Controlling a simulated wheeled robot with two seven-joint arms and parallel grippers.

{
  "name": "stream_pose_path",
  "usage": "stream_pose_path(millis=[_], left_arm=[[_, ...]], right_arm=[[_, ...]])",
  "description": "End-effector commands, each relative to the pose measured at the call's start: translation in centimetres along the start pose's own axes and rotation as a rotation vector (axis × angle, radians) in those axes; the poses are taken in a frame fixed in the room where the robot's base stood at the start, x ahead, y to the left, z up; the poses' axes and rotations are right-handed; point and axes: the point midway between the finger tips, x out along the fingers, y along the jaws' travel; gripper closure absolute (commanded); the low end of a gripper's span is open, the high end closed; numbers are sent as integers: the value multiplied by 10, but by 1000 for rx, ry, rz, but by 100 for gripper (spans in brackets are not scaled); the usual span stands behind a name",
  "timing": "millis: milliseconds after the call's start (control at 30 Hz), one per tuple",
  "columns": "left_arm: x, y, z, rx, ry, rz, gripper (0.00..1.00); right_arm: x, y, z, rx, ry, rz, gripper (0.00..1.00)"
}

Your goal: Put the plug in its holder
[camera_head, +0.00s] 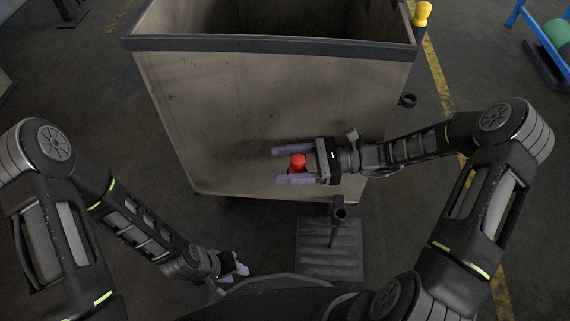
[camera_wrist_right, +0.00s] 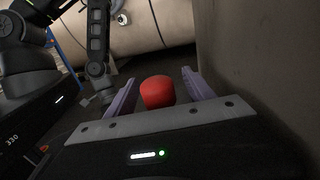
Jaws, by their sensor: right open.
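A red plug (camera_head: 297,162) shows between the fingers of my right gripper (camera_head: 292,164), in front of the cart's near wall. In the right wrist view the round red plug (camera_wrist_right: 157,91) sits between the two purple fingers (camera_wrist_right: 158,97), with a gap on each side. The gripper is open around it; what bears the plug is hidden. A dark tube on a post (camera_head: 339,203) stands below the gripper; I cannot tell whether it is the holder. My left gripper (camera_head: 238,268) is low at the left, away from the plug; its jaws are too small to judge.
A large grey cart (camera_head: 220,110) with a dark rim fills the middle. A yellow knob (camera_head: 422,13) stands by its far right corner, and a black ring (camera_head: 407,100) is on its right side. A ridged plate (camera_head: 330,255) lies on the floor below.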

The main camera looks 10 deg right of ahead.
Motion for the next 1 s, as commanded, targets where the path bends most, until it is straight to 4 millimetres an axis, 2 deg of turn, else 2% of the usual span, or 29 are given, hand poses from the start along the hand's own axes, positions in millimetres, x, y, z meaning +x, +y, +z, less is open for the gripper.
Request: stream_pose_path(millis=[300,433,600,1000], left_arm=[[-21,12,6,9,-15,7,64],[-25,16,8,11,-19,9,64],[-27,17,9,13,-22,10,64],[-26,17,9,12,-21,10,64]], right_arm=[[0,0,62,-5,1,1,38],[0,0,80,-2,1,1,38],[0,0,89,-2,0,1,38],[0,0,89,-1,0,1,38]])
